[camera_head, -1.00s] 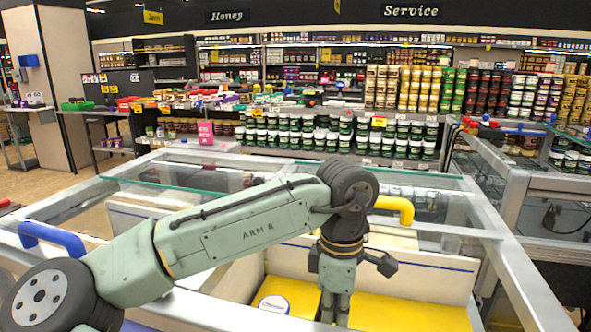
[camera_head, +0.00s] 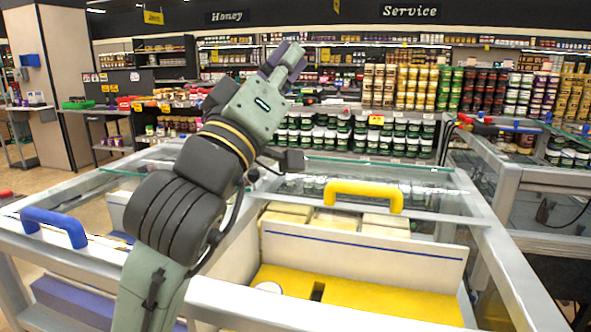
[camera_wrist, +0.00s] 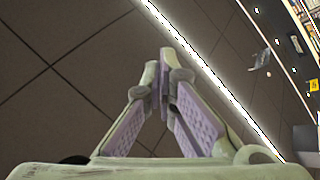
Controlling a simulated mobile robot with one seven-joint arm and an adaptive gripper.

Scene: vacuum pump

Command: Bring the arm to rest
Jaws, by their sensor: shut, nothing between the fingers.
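My arm is folded upward at the left of the middle in the head view. My gripper (camera_head: 284,58) points up and to the right, above the freezer chest and in front of the far shelves. In the wrist view my gripper (camera_wrist: 164,78) has its two fingers meeting at the tips, with nothing between them. Behind the fingers the wrist view shows a tiled ceiling and a bright light strip.
The glass-topped freezer chest has a yellow handle (camera_head: 363,192) and a blue handle (camera_head: 53,226). Inside are a yellow floor (camera_head: 375,298), a white divider (camera_head: 365,252) and a round white-topped thing (camera_head: 268,288), partly hidden. Shelves of jars (camera_head: 405,135) stand behind.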

